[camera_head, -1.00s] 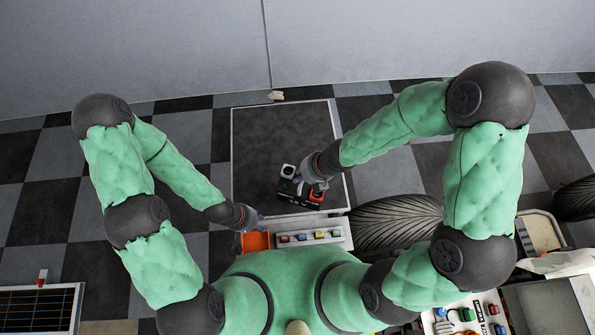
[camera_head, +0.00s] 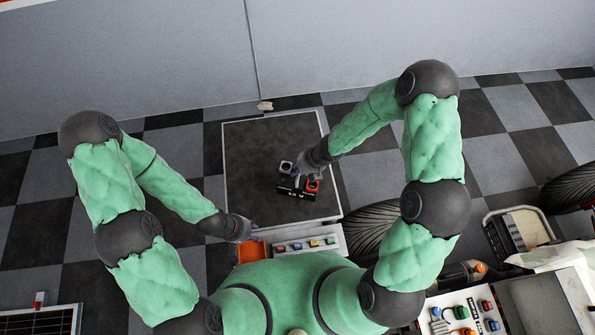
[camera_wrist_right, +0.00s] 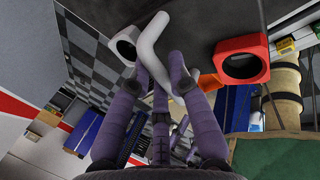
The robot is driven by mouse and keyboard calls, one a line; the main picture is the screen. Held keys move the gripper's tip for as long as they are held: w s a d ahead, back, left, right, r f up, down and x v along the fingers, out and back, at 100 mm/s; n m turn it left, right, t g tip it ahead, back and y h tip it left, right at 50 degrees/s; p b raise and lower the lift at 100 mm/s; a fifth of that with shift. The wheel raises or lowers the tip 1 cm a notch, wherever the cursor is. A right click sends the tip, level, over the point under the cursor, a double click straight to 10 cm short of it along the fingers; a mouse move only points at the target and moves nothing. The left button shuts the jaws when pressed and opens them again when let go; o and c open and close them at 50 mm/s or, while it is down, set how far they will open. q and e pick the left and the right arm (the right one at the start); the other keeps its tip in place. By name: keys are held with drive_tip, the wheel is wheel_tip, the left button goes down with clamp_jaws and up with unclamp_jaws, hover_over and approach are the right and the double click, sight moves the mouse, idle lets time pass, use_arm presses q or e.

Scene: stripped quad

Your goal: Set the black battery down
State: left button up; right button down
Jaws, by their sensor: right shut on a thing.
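The black battery (camera_head: 297,193) is over the near right part of a dark square tabletop (camera_head: 260,150) in the head view, with a red and a pale terminal on top. My right gripper (camera_head: 308,177) is at the battery. In the right wrist view its purple fingers (camera_wrist_right: 160,75) are closed around the curved grey handle (camera_wrist_right: 150,42), between the pale terminal ring (camera_wrist_right: 124,43) and the red terminal ring (camera_wrist_right: 243,60). Whether the battery's underside touches the tabletop is hidden. My left gripper (camera_head: 243,228) is beside the tabletop's near left corner; its fingers are too small to read.
An orange bin (camera_head: 250,250) and a pale panel with several coloured parts (camera_head: 305,244) lie along the tabletop's near edge. A tyre (camera_head: 368,228) stands to the right. The tabletop's far and left parts are clear.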

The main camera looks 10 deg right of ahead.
drive_tip(key=shift+w+d+f+p, duration=0.2)
drive_tip(key=shift+w+f+p, duration=0.05)
drive_tip(key=shift+w+f, duration=0.5)
drive_tip(key=shift+w+d+f+p, duration=0.2)
drive_tip(key=shift+w+f+p, duration=0.05)
drive_tip(key=shift+w+f, duration=0.45)
drive_tip(key=shift+f+b, duration=0.55)
drive_tip(key=shift+f, duration=1)
drive_tip(key=c, duration=1.2)
unclamp_jaws()
drive_tip(key=shift+s+f, duration=0.1)
drive_tip(key=shift+s, duration=0.15)
drive_tip(key=shift+o, duration=0.2)
